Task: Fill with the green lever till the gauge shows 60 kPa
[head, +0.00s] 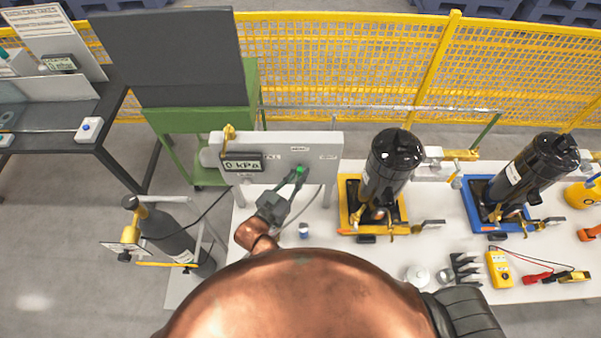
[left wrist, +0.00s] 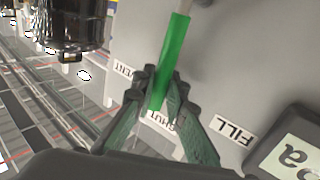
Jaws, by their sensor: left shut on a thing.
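The green lever (head: 301,169) is on the pale grey panel (head: 321,150) at the back of the white table. It shows long and bright in the left wrist view (left wrist: 172,60). My left gripper (head: 297,173) is shut on the lever's lower end, its fingers (left wrist: 162,95) on both sides. In the wrist view that end lies over the SHUT label (left wrist: 161,122), with FILL (left wrist: 232,130) to the right and VENT (left wrist: 123,70) to the left. The gauge (head: 242,163) reads 0 kPa. My right gripper is out of view.
Black compressors stand on a yellow base (head: 348,220) and a blue base (head: 480,226) right of the panel. A dark gas cylinder (head: 170,237) stands left of the table. A yellow meter (head: 499,269) lies at the right. A yellow mesh fence (head: 340,60) runs behind.

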